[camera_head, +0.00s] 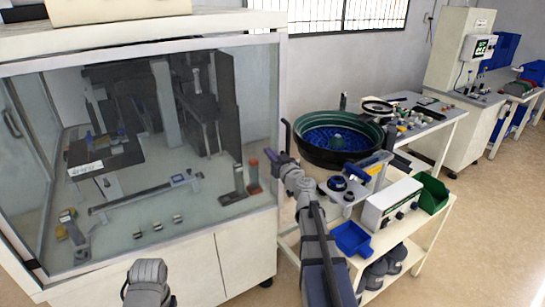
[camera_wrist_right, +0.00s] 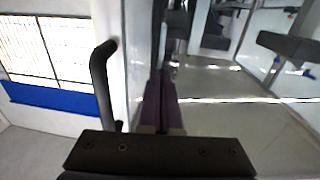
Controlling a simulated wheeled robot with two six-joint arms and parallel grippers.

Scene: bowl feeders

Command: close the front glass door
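The front glass door (camera_head: 205,120) is the large clear pane in a pale frame on the left cabinet in the head view. A black bar handle (camera_head: 286,134) stands at the frame's right side; it also shows left of the fingers in the right wrist view (camera_wrist_right: 101,80). I cannot tell whether the pane stands ajar. My right gripper (camera_head: 272,157) is by the frame's right edge, just below the handle. Its dark fingers (camera_wrist_right: 165,105) lie close together with nothing seen between them, beside the handle and not around it.
Behind the glass are dark machine parts and a rail (camera_head: 145,194). Open floor (camera_head: 480,245) lies at the lower right.

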